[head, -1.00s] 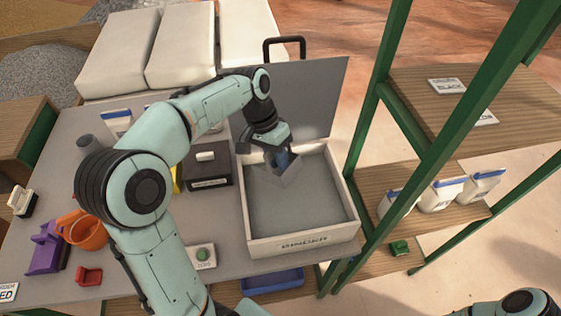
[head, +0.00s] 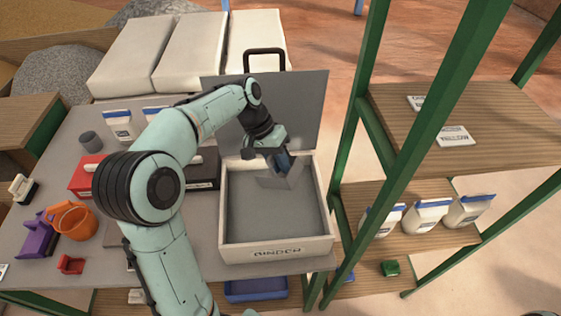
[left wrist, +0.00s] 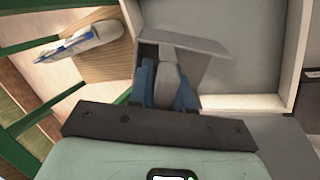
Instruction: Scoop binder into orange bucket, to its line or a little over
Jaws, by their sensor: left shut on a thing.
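My left gripper (head: 283,160) is shut on the handle of a grey scoop (head: 280,181). In the left wrist view the grey handle sits between the blue fingers (left wrist: 165,90), and the scoop (left wrist: 195,45) points away from them. The scoop is at the far right part of the white bin (head: 228,240) labelled BINDER. Grey binder (head: 270,220) covers the bin's floor. I cannot tell whether the scoop holds any. My right gripper is out of view.
A grey panel (head: 305,105) stands behind the bin. A green-framed shelf (head: 375,150) with white bags (head: 425,215) is close on the right. A red box (head: 86,175), a purple object (head: 38,238) and a small red item (head: 70,264) are near the bucket.

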